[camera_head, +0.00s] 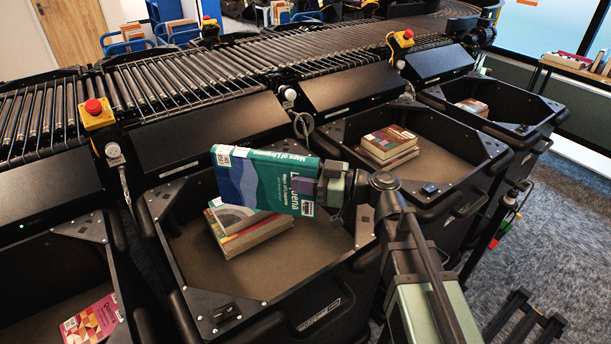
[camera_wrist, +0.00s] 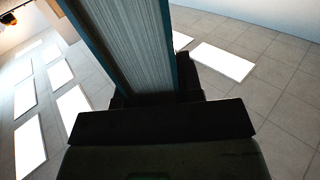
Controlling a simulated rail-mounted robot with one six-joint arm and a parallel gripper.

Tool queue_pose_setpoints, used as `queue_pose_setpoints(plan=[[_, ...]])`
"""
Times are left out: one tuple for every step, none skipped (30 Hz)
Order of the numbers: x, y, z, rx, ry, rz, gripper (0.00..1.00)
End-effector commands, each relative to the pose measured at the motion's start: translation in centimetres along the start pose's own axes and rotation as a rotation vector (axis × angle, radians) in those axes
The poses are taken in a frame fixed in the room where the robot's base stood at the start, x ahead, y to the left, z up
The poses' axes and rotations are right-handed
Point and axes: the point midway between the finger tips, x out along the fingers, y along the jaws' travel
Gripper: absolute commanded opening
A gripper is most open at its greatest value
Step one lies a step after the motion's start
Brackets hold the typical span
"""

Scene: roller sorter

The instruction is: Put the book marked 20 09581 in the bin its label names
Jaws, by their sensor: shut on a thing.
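My gripper (camera_head: 330,183) is shut on a teal and blue book (camera_head: 252,180), whose cover reads "La Jena" or similar. The book is held above the middle bin (camera_head: 322,278), over the books lying in it. A white label with a barcode shows on its cover, too small to read. In the wrist view, the book's page edges (camera_wrist: 135,45) rise between the jaws (camera_wrist: 160,115). The mark 20 09581 cannot be made out on any book.
Several books (camera_head: 240,228) lie in the middle bin. The bin to its right (camera_head: 455,135) holds a stack (camera_head: 388,147); a far right bin (camera_head: 540,110) holds books (camera_head: 472,106). The left bin (camera_head: 30,277) holds a pink book (camera_head: 92,320). A roller conveyor (camera_head: 190,80) runs behind.

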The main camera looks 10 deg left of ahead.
Motion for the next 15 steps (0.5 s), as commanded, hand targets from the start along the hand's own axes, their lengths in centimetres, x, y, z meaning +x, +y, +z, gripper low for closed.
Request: queue_pose_setpoints(plan=[[0.0, 0.0, 0.8, 0.0, 0.002, 0.0, 0.0], [0.0, 0.0, 1.1, 0.0, 0.002, 0.001, 0.0], [0.0, 0.0, 1.7, 0.0, 0.002, 0.001, 0.0], [0.0, 0.0, 2.1, 0.0, 0.002, 0.001, 0.0], [0.0, 0.0, 2.6, 0.0, 0.002, 0.001, 0.0], [0.0, 0.0, 3.3, 0.0, 0.002, 0.001, 0.0], [0.0, 0.0, 3.8, 0.0, 0.002, 0.001, 0.0], [0.0, 0.0, 4.4, 0.0, 0.002, 0.001, 0.0], [0.0, 0.0, 5.1, 0.0, 0.002, 0.001, 0.0], [0.0, 0.0, 5.6, 0.0, 0.002, 0.001, 0.0], [0.0, 0.0, 6.1, 0.0, 0.002, 0.001, 0.0], [0.0, 0.0, 6.8, 0.0, 0.002, 0.001, 0.0], [0.0, 0.0, 7.3, 0.0, 0.002, 0.001, 0.0], [0.0, 0.0, 7.8, 0.0, 0.002, 0.001, 0.0], [0.0, 0.0, 8.4, 0.0, 0.002, 0.001, 0.0]])
